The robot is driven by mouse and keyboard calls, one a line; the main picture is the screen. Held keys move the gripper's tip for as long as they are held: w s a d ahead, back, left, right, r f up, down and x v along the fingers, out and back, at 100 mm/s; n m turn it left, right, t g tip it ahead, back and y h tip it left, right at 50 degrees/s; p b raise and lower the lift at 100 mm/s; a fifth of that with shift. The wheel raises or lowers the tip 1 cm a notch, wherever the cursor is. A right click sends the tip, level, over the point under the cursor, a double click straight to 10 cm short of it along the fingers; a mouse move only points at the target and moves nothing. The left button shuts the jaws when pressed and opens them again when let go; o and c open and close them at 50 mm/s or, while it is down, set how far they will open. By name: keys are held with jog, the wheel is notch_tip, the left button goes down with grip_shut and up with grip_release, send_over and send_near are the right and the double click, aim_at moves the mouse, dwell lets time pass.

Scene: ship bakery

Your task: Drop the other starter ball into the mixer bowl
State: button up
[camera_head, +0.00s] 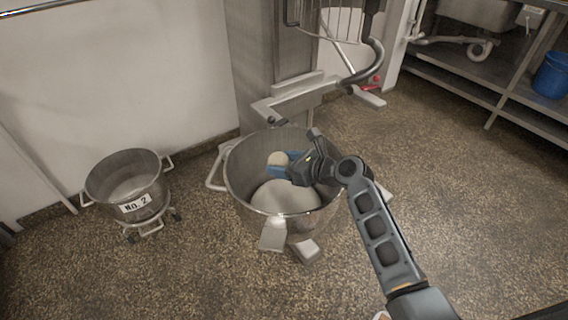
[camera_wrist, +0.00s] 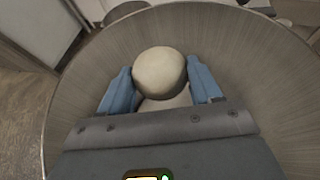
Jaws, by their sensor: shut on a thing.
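The mixer bowl (camera_head: 236,180) is a large steel bowl on the floor in the middle of the head view. A pale mass (camera_head: 285,197) lies inside it. My gripper (camera_head: 279,166) reaches over the bowl's opening from the right, and its blue fingers are shut on a pale round starter ball (camera_head: 278,158). In the wrist view the starter ball (camera_wrist: 160,72) sits between the two blue fingers, with the bowl's inner wall (camera_wrist: 255,55) around it. Part of the pale mass shows below the ball. I cannot tell whether the ball touches it.
A smaller steel bowl labelled No. 2 (camera_head: 126,180) stands on a wheeled base at the left. The mixer column (camera_head: 262,60) and its arm and wire guard rise behind the large bowl. A steel shelf (camera_head: 450,82) with a blue bucket (camera_head: 552,75) is at the right. Floor between is clear.

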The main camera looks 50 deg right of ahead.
jog(key=o, duration=1.2)
jog(key=shift+c, duration=0.2)
jog(key=p+v, duration=0.1)
jog(key=v, duration=0.7)
jog(key=shift+w, duration=0.1)
